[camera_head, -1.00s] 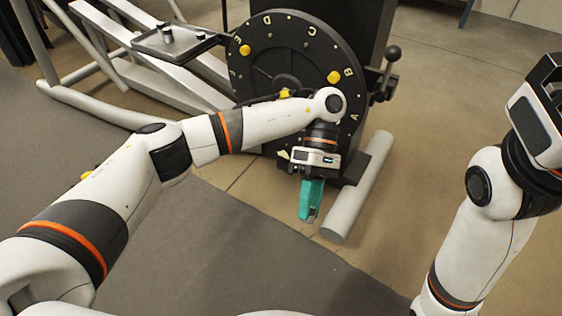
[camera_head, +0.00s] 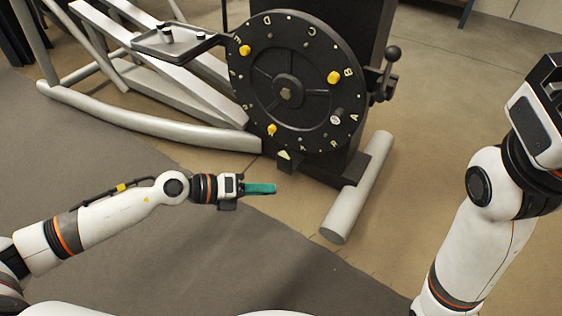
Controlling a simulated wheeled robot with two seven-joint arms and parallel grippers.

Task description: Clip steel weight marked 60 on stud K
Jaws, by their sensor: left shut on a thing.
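The black disc (camera_head: 262,92) stands upright on the machine, with letters around its rim. Yellow knobs sit on it at upper left (camera_head: 245,50), upper right (camera_head: 333,77) and lower left (camera_head: 272,129). A small grey round piece (camera_head: 336,117) sits at its lower right, with a pale mark too small to read. Stud K cannot be made out. My left gripper (camera_head: 274,188) points right, below and apart from the disc. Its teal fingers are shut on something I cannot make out. My right arm's wrist (camera_head: 525,125) is at the right edge; its fingertips do not show.
A tray (camera_head: 150,46) with small metal weights (camera_head: 167,35) juts out left of the disc. A lever with a black ball (camera_head: 393,53) stands right of it. A grey foot tube (camera_head: 358,190) lies on the floor. The dark mat (camera_head: 230,265) in front is clear.

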